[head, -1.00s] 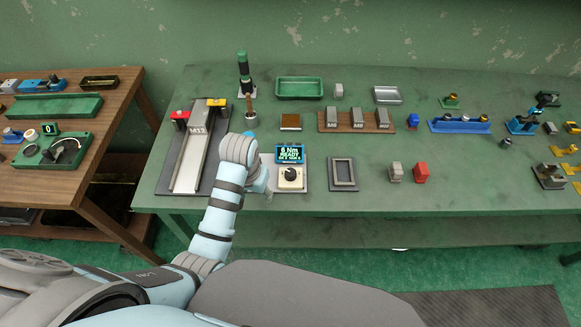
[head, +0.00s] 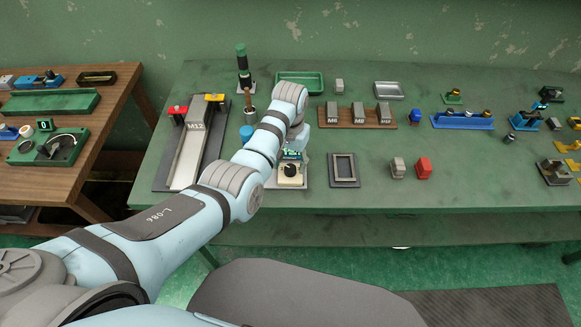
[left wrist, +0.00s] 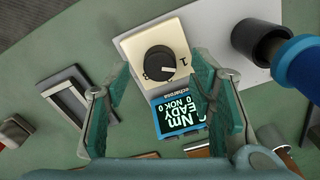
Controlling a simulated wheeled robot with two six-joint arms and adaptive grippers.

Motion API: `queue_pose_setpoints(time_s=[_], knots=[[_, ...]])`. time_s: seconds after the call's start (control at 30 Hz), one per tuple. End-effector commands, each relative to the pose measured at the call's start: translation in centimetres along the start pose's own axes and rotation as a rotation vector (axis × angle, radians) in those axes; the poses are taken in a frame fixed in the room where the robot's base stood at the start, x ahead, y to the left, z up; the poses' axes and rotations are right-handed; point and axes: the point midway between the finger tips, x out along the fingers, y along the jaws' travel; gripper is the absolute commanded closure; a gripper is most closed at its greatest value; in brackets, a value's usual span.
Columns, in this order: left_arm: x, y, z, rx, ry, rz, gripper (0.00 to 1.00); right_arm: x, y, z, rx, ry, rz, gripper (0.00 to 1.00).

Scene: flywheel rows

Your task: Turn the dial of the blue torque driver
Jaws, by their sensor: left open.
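The torque driver station has a cream box (head: 291,178) with a black dial (head: 290,170) and a blue-framed display at its back. In the left wrist view the dial (left wrist: 159,63) has a pale pointer line and printed marks around it; the display (left wrist: 180,115) shows partly behind a finger. A blue tool with a black socket (left wrist: 300,65) is at the right there; its blue top (head: 246,131) shows in the head view. My left gripper (left wrist: 163,85) is open above the station, its fingers apart on either side of the display, touching nothing that I can see. My right gripper is out of view.
A grey square frame (head: 344,170) stands right of the station, with grey and red blocks (head: 424,168) beyond. A sloped M12 rack (head: 190,150) is at the left. A green tray (head: 298,81) and a wooden block rack (head: 357,117) are behind.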

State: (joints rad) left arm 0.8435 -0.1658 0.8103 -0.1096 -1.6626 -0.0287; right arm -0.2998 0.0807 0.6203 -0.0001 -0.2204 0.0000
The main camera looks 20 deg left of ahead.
Motion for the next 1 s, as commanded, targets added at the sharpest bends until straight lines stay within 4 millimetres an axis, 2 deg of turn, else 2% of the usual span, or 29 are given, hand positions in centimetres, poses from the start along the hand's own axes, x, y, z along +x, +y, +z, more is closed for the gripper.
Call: queue_pose_setpoints(time_s=[0.03, 0.13, 0.4, 0.7, 1.0], knots=[[1.1, 0.0, 0.0, 0.0, 0.0, 0.0, 0.51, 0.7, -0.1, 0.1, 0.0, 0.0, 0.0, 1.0], [2.1, 0.0, 0.0, -0.001, 0.001, 0.0, 0.51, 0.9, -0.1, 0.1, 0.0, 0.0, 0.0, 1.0], [2.2, -0.1, -0.1, -0.001, 0.003, -0.001, 0.51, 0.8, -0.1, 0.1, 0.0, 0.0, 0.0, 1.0], [2.2, -0.1, -0.1, -0.001, 0.002, -0.001, 0.99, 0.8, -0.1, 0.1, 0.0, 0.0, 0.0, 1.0], [2.1, -0.1, -0.1, 0.027, 0.002, -0.001, 0.99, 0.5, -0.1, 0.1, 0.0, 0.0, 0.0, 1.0]])
